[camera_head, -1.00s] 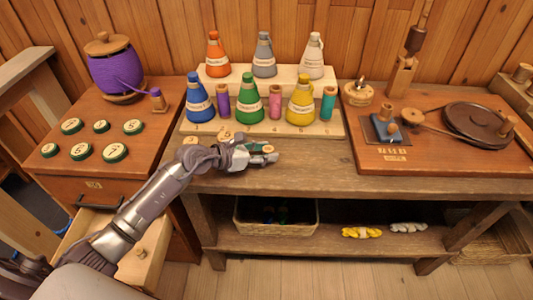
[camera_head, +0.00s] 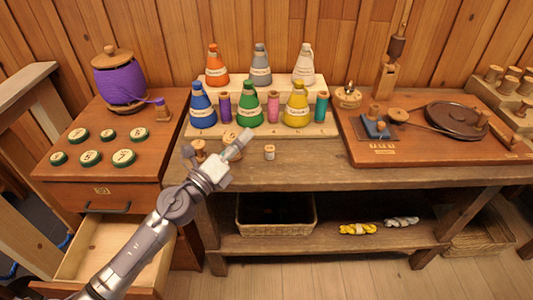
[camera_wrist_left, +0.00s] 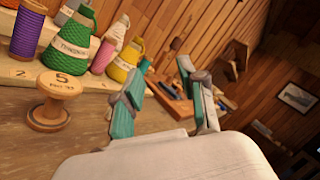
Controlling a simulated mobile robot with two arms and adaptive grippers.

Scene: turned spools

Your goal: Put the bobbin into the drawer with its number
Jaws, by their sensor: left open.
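A wooden bobbin marked 5 (camera_wrist_left: 60,100) stands upright on the bench in the left wrist view, left of my fingers and apart from them. Another (camera_head: 229,136) is partly hidden by my gripper. My left gripper (camera_head: 241,143) is open and empty above the bench; its fingers also show in the wrist view (camera_wrist_left: 160,100). A lower drawer (camera_head: 95,245) of the left cabinet is pulled out, partly covered by my arm. My right gripper is out of view.
The left cabinet top holds a purple yarn spool (camera_head: 119,80) and several numbered green-rimmed discs (camera_head: 123,156). Coloured bottles and thread spools stand on a stepped rack (camera_head: 327,130). A turntable board (camera_head: 400,155) is to the right. The front bench right of the bobbins is clear.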

